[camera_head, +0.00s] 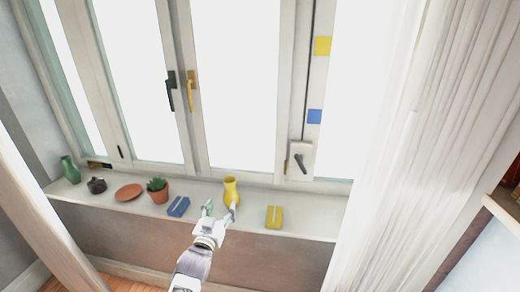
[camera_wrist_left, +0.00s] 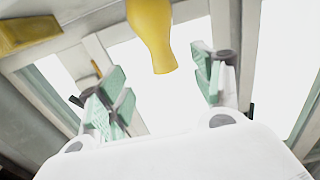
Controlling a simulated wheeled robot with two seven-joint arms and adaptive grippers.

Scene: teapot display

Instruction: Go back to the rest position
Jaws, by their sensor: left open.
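My left gripper (camera_head: 221,209) is open and empty, at the front of the window sill (camera_head: 310,228). A yellow vase (camera_head: 230,187) stands upright on the sill just behind its fingertips. In the left wrist view the green-padded fingers (camera_wrist_left: 160,80) are spread wide, and the vase (camera_wrist_left: 152,35) shows upside down beyond the gap between them, not gripped. One fingertip overlaps the vase's lower part in the head view; I cannot tell whether they touch. My right gripper is out of view.
On the sill to the left are a blue box (camera_head: 178,206), a potted cactus (camera_head: 157,193), a terracotta saucer (camera_head: 129,192), a dark teapot (camera_head: 96,185) and a green vase (camera_head: 70,170). A yellow box (camera_head: 274,217) lies right. A white curtain (camera_head: 415,150) hangs right.

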